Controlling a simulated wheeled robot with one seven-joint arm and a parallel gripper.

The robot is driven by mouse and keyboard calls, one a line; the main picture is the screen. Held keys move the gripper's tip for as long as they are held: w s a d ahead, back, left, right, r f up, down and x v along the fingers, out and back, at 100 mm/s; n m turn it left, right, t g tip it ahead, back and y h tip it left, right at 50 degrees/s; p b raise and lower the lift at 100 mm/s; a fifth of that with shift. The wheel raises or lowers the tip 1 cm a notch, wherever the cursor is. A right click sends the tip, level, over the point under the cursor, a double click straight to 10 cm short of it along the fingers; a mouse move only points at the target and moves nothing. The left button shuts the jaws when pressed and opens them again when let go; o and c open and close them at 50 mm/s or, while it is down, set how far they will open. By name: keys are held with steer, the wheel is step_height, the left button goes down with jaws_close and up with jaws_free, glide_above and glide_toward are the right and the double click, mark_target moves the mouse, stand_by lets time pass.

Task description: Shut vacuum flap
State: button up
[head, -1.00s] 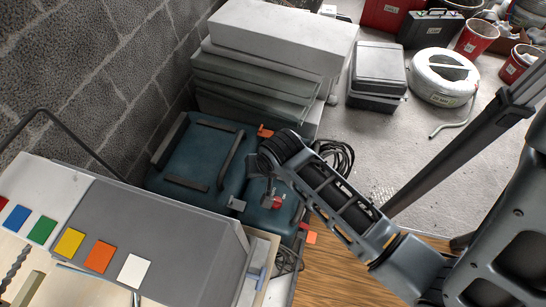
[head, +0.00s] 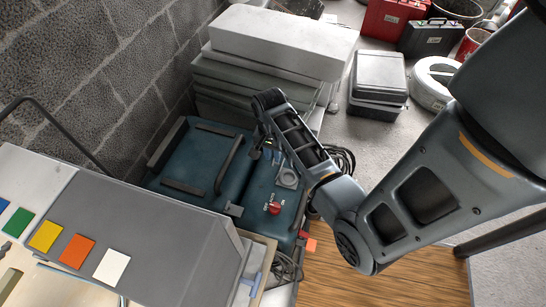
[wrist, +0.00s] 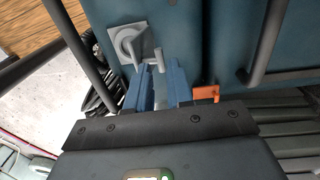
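The vacuum is a blue-teal machine (head: 254,200) beside the wall, with a red knob (head: 274,208) on top. A small grey square flap plate with a round ring (head: 288,178) sits on it behind the knob. In the wrist view the ringed flap plate (wrist: 126,42) is at upper left, with a short grey peg at its right. My gripper (head: 272,150) is just above the vacuum, beside the flap. In the wrist view its two blue fingers (wrist: 157,70) are apart, with the peg near the gap between their tips. I cannot tell whether they touch it.
An orange latch (wrist: 206,93) is right of my fingers. Black hose (head: 342,158) lies beside the vacuum. Pale stacked boxes (head: 282,42) stand behind, and a grey bench case with coloured squares (head: 165,240) is in front left. Grey floor (head: 376,150) is open at right.

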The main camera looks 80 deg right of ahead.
steer(key=shift+f, duration=1)
jaws_close()
stand_by(0.8)
